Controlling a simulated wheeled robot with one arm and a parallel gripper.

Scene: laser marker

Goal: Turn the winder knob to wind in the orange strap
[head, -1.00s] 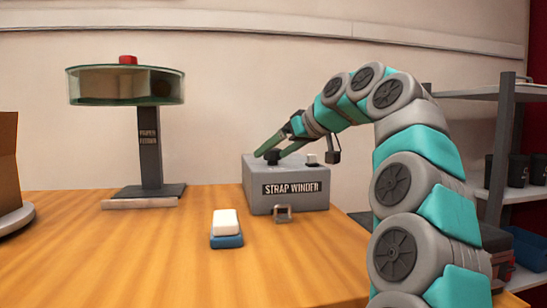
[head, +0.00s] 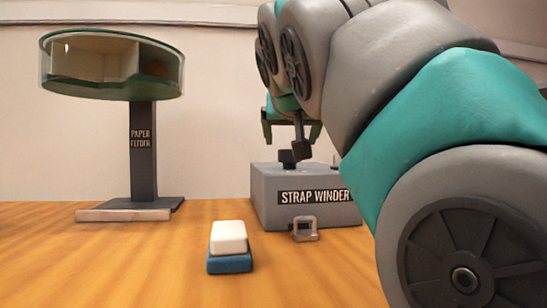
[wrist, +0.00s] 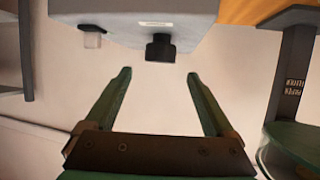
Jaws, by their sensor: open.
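The grey strap winder box (head: 272,200) stands on the wooden table with its label facing me. Its black knob (head: 287,158) is on top and also shows in the wrist view (wrist: 160,47). A small metal buckle (head: 306,229) sits at the front foot of the box. My gripper (head: 290,140) hangs just above the knob in the head view. In the wrist view my gripper (wrist: 158,73) is open, its green fingers spread either side of the knob's line, with the tips short of it. No orange strap shows.
A paper feeder (head: 143,150) with a glass drum stands at left. A white and blue block (head: 229,240) lies on the table (head: 120,265) before the winder. My arm covers the right side.

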